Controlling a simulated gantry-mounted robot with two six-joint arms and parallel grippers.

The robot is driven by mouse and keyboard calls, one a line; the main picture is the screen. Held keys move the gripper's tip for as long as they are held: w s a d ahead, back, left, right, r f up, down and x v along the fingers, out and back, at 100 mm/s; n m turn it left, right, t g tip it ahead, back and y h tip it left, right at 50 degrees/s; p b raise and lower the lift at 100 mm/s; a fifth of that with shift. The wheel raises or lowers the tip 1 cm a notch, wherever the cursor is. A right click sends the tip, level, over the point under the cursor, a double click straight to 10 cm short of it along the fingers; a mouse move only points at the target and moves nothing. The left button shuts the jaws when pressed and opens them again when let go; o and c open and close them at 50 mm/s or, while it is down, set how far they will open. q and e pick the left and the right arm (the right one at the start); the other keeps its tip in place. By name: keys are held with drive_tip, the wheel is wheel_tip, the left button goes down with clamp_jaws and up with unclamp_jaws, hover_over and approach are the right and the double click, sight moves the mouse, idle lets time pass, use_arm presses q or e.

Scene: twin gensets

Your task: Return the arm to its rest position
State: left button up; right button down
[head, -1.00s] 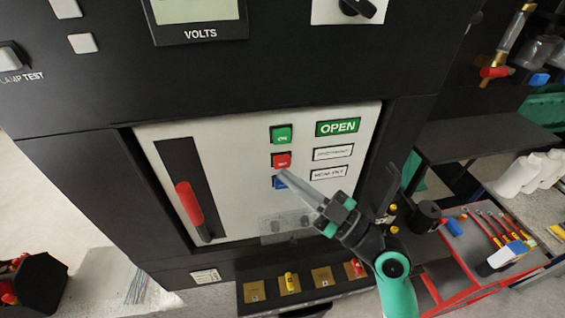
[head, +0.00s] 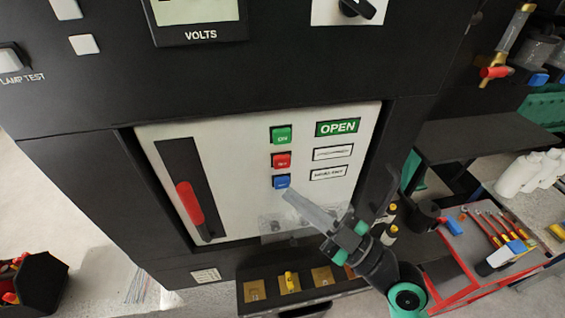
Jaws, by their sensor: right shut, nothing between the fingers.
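My right gripper (head: 292,196) is shut and empty. Its fingertips are in front of the white breaker panel (head: 235,150), just below the blue button (head: 281,182); whether they touch the panel I cannot tell. The green ON button (head: 281,135) and the red button (head: 281,160) are in clear view above it. The indicator at the upper right of the panel reads OPEN (head: 338,127). My right arm comes in from the lower right. My left gripper is not in view.
A red-handled lever (head: 190,203) sits in a slot at the panel's left. A ledge with yellow tags (head: 255,291) juts out below. A red-edged tool tray (head: 468,250) is at the right. A black bin (head: 38,288) stands on the floor at lower left.

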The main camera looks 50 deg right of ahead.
idle(0.6)
drive_tip(key=a+r+n+t+y+p, duration=0.15)
drive_tip(key=a+r+n+y, duration=0.35)
drive_tip(key=r, duration=0.8)
drive_tip(key=a+r+n+t+y+p, duration=0.1)
drive_tip(key=a+r+y+p, duration=0.15)
drive_tip(key=a+r, duration=0.7)
drive_tip(key=d+r+m+t+h, duration=0.3)
drive_tip(key=d+r+m+h, duration=0.3)
drive_tip(key=r+m+h, duration=0.3)
wheel_tip(320, 180, up, 3)
drive_tip(key=m, duration=0.3)
drive_tip(key=shift+d+f+t, duration=0.15)
drive_tip(key=shift+d+t, duration=0.2)
drive_tip(key=shift+d, duration=0.05)
